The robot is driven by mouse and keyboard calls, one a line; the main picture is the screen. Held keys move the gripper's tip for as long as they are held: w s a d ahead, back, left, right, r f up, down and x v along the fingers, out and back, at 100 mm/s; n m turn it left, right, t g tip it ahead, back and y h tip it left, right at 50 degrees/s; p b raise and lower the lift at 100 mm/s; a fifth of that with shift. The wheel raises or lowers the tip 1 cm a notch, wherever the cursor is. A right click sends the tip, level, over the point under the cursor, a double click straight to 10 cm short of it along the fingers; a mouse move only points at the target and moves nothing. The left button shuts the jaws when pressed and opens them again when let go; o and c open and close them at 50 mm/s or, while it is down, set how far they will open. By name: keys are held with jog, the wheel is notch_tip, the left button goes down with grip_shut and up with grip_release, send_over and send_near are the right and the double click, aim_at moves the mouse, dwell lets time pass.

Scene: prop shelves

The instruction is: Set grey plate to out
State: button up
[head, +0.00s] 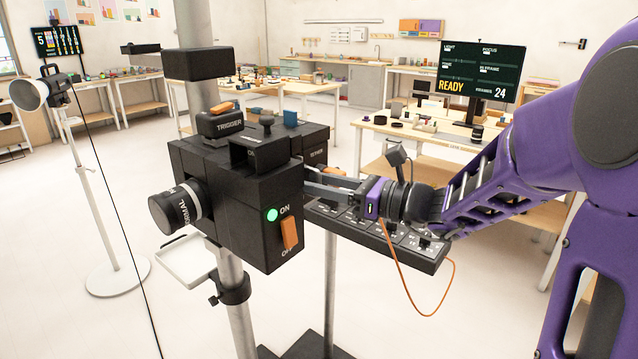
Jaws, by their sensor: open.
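A black camera box (235,205) stands on a metal post at the centre. My gripper (308,181) reaches in from the right, with its fingers open at the right side of the box. The fingertips are close to that side, and I cannot tell whether they touch it. I cannot clearly make out the grey plate; the fingers and the box hide part of that side. The box's front has a lit green lamp (272,214) and an orange switch (290,234) between ON and OFF labels. A lens marked NORMAL (175,208) sticks out at the left.
A black control panel (420,252) lies under my gripper, with an orange cable (405,285) hanging nearby. A white tray (187,262) is below the lens. A lamp stand (100,210) is at the left. A monitor (480,78) reading READY stands behind. Open floor lies at front left.

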jog(key=c, duration=0.7)
grip_shut()
jog(key=shift+s+a+f, duration=0.1)
jog(key=shift+s+a, duration=0.05)
jog(key=shift+s, duration=0.05)
dwell(0.4)
